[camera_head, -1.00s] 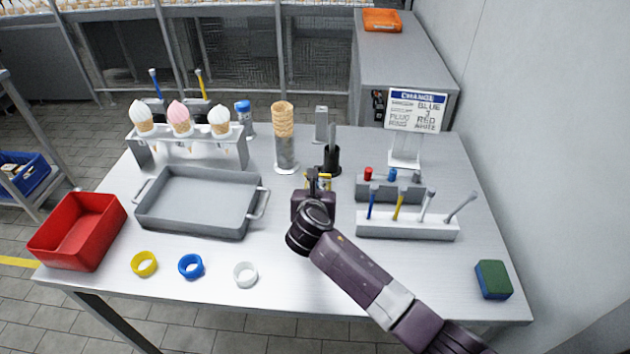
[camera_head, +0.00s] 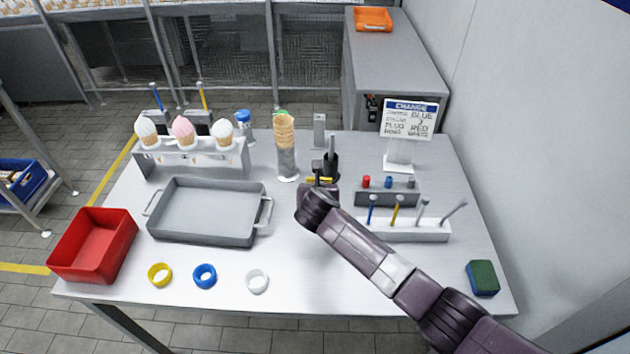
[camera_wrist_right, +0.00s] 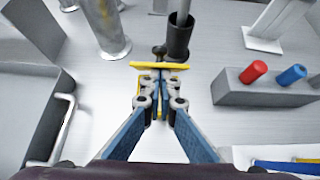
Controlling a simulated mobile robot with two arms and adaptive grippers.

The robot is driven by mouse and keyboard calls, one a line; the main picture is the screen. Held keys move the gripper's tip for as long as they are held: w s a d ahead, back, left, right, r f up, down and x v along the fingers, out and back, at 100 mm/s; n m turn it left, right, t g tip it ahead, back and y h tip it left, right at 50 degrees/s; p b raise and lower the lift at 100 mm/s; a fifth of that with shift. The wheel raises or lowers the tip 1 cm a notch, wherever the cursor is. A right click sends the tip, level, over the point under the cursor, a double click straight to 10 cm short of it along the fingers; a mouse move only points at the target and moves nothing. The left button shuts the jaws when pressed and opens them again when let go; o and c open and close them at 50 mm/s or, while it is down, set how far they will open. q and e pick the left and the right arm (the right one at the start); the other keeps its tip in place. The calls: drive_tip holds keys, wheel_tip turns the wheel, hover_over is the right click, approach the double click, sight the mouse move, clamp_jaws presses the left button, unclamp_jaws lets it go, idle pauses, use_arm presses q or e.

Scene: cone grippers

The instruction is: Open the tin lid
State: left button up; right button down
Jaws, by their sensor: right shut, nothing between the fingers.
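A small container with a blue lid (camera_head: 243,115) stands at the back of the table, just right of the cone rack. It is the only lidded, tin-like thing I can make out, and its lid is on. My right gripper (camera_head: 321,172) is shut and empty over the middle of the table, to the right of and nearer than that container. In the right wrist view its fingertips (camera_wrist_right: 159,72) are together, pointing toward a black cup (camera_wrist_right: 178,40). A yellow bar lies across them; I cannot tell whether it belongs to the gripper. My left gripper is out of view.
A clear cylinder with stacked cones (camera_head: 285,135) stands between the container and my right gripper. The cone rack (camera_head: 200,160), grey tray (camera_head: 205,240), red bin (camera_head: 132,247) and several rings are left. Tool blocks (camera_head: 400,231) and a sign (camera_head: 409,118) are right.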

drive_tip(key=shift+w+r+p, duration=0.45)
drive_tip(key=shift+r+p, duration=0.15)
drive_tip(key=shift+p, duration=0.45)
drive_tip(key=shift+w+r+p, duration=0.3)
drive_tip(key=shift+w+p, duration=0.2)
drive_tip(key=shift+w+r, duration=0.2)
drive_tip(key=shift+w, duration=0.65)
drive_tip(key=shift+w+r, duration=0.1)
drive_tip(key=shift+w, duration=1.1)
drive_tip(key=v, duration=1.2)
